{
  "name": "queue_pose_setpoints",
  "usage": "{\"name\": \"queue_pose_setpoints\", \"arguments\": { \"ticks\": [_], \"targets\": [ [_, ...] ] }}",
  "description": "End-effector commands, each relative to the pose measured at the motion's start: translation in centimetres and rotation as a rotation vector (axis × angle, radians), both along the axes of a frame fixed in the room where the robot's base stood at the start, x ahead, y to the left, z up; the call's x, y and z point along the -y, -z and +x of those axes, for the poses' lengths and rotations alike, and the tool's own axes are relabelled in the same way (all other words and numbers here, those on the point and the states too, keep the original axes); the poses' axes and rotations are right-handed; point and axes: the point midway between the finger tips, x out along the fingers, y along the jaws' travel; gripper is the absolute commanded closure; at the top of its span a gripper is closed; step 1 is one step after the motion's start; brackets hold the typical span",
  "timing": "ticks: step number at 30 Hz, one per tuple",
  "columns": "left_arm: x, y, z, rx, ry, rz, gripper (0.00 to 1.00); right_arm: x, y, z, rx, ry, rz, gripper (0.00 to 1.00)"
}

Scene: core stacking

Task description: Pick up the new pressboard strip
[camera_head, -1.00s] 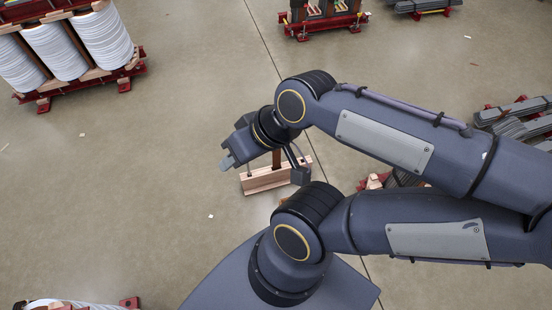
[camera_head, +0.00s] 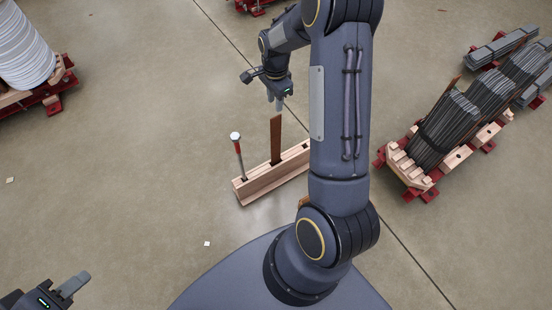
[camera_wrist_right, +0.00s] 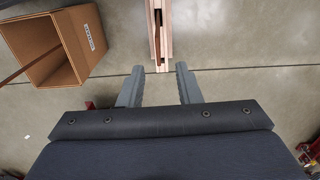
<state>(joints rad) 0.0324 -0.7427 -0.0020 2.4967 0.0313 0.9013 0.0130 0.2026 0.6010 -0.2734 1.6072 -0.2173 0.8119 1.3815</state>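A flat brown strip (camera_head: 276,140), which looks like the pressboard strip, stands upright in a light wooden holder (camera_head: 262,186) on the floor. In the right wrist view the strip (camera_wrist_right: 157,42) appears edge-on within the holder (camera_wrist_right: 166,22), in line with the gap between the fingers. My right gripper (camera_head: 275,102) is above the strip, pointing down. In its wrist view the right gripper (camera_wrist_right: 158,84) is open, with nothing between its fingers. My left gripper (camera_head: 76,283) is at the lower left, away from the holder; its opening is unclear.
A hammer-like tool (camera_head: 238,155) stands in the holder beside the strip. A brown open box (camera_wrist_right: 55,45) shows in the wrist view. Stacked grey laminations (camera_head: 445,128) stand on the right, a white coil (camera_head: 22,45) at upper left.

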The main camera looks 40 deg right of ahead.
Motion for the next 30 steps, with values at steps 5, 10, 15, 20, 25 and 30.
{"name": "queue_pose_setpoints", "arguments": {
  "ticks": [5, 10, 15, 20, 25, 30],
  "targets": [
    [0.0, 1.0, 0.0, 0.001, 0.0, 0.0, 0.64, 0.3, 2.6, 0.1, -0.012, 0.023, -0.007, 0.69],
    [0.0, 1.6, 0.0, 0.001, 0.0, 0.0, 0.64, 0.2, 4.1, 0.1, -0.01, 0.022, -0.005, 0.69],
    [0.0, 3.0, 0.0, 0.001, 0.0, 0.0, 0.64, 0.1, 6.4, -0.2, -0.011, 0.021, -0.005, 0.69],
    [0.0, 3.9, 0.0, 0.0, 0.0, 0.0, 0.64, 0.0, 8.5, -0.2, -0.01, 0.02, -0.005, 0.69],
    [0.0, 3.8, 0.0, 0.0, 0.0, 0.0, 0.64, 0.1, 8.6, -0.2, -0.008, 0.02, -0.006, 0.69],
    [0.0, 3.8, 0.0, 0.0, 0.0, 0.0, 0.64, 0.0, 8.6, -0.2, -0.008, 0.02, -0.005, 0.81]
  ]
}}
